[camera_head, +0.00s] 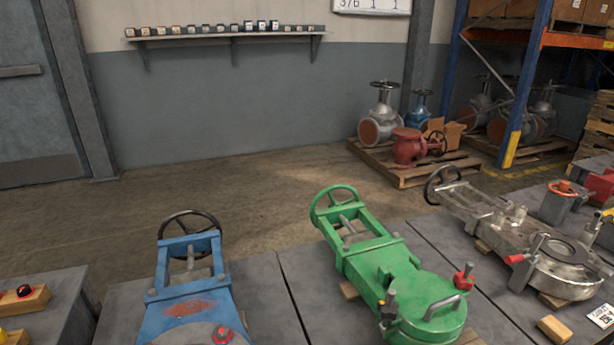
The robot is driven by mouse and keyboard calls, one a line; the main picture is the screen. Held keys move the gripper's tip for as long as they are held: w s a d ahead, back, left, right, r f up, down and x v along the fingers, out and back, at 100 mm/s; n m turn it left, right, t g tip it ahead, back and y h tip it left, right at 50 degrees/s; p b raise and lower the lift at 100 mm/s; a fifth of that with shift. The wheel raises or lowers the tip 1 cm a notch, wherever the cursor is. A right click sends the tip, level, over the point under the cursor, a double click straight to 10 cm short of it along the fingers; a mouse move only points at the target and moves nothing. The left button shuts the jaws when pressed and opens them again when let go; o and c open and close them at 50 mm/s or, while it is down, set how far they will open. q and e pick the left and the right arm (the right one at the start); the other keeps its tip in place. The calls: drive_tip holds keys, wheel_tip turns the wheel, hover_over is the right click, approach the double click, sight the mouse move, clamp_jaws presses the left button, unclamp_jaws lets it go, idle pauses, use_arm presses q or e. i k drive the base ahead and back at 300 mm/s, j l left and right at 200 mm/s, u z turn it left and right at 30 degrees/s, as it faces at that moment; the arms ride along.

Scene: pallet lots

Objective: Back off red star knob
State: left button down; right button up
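A red knob (464,277) stands upright at the right side of the green gate valve (385,265), which lies on the bench. A second red knob (222,334) sits on the blue valve (190,280) at the bottom edge. A red grip (515,259) juts sideways from the silver valve (560,268). The knobs are too small to tell which is star-shaped. Neither of my grippers is in view.
Dark grey benches (270,300) carry the valves, with gaps between them. Handwheels (335,205) stick up at the valves' far ends. A wooden block (554,329) lies at bottom right. Behind are open floor, a pallet of valves (430,176), and a blue-orange rack (530,85).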

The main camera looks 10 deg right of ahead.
sight(467, 285)
drive_tip(key=k+j+z, duration=0.1)
drive_tip(key=z, duration=0.3)
drive_tip(key=k+z, duration=0.2)
drive_tip(key=z, duration=0.2)
drive_tip(key=k+z, duration=0.15)
drive_tip(key=z, duration=0.3)
drive_tip(key=i+l, duration=0.1)
drive_tip(key=l, duration=0.2)
drive_tip(key=i+l, duration=0.15)
drive_tip(key=l, duration=0.2)
drive_tip(key=i+l+z, duration=0.1)
drive_tip(key=l, duration=0.2)
drive_tip(key=i+l, duration=0.15)
drive_tip(key=l, duration=0.15)
